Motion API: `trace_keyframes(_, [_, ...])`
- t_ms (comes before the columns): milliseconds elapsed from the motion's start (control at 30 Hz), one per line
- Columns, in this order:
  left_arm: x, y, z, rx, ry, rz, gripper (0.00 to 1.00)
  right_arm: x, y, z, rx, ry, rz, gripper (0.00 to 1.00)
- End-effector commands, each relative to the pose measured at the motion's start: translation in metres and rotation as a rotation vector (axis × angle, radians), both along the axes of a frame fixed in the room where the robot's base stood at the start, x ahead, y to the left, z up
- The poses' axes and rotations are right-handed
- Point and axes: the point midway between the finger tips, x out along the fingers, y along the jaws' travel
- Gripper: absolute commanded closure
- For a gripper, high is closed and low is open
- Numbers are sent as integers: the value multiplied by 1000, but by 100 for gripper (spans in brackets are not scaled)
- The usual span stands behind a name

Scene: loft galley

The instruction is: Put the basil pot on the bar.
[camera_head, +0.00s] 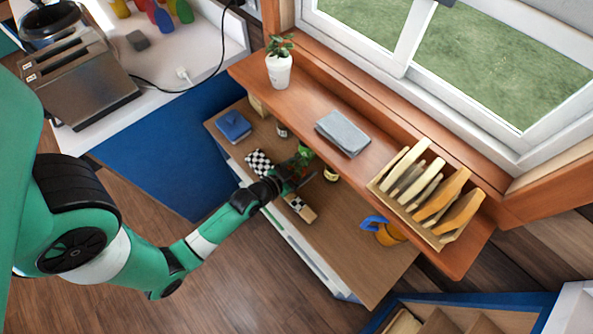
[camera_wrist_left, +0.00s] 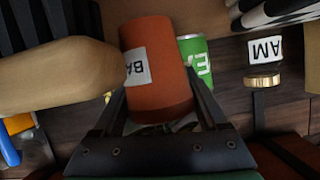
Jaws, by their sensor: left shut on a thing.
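The basil pot is terracotta with a white label reading "BA" and shows in the left wrist view (camera_wrist_left: 165,80). It sits between the fingers of my left gripper (camera_wrist_left: 160,105), which is shut on it. In the head view, its green leaves (camera_head: 303,157) show beside my left gripper (camera_head: 297,176), over the lower wooden counter (camera_head: 345,252); the arm hides most of the pot. The bar (camera_head: 308,98) is the reddish-brown ledge under the window, beyond the gripper. I cannot tell the pot's exact height above the counter. My right gripper is not in view.
The bar bears a white potted plant (camera_head: 278,70), a folded grey cloth (camera_head: 343,132) and a rack of boards (camera_head: 425,195); bare wood lies between plant and cloth. On the counter are a jar (camera_head: 331,173), an orange jug (camera_head: 386,233) and a blue item (camera_head: 233,126).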

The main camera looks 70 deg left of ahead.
Motion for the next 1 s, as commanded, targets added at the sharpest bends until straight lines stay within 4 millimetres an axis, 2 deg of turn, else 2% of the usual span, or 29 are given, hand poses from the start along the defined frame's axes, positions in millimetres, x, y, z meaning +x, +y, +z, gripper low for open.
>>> trace_keyframes(33, [0,0,0,0,0,0,92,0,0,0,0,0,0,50])
trace_keyframes(100, [0,0,1,1,-2,0,100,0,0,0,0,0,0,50])
trace_keyframes(367, [0,0,4,1,-3,0,100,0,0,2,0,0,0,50])
trace_keyframes(467, [1,0,13,2,-4,0,100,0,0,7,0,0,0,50])
trace_keyframes(600, [0,0,36,1,-4,0,100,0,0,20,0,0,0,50])
trace_keyframes(667, [-5,-8,47,0,1,-4,100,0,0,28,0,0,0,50])
trace_keyframes(867, [-32,-45,102,3,1,-10,100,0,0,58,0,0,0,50])
trace_keyframes(900, [-39,-55,98,2,4,-15,100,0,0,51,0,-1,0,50])
trace_keyframes(1000, [-55,-77,106,3,5,-20,100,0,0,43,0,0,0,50])
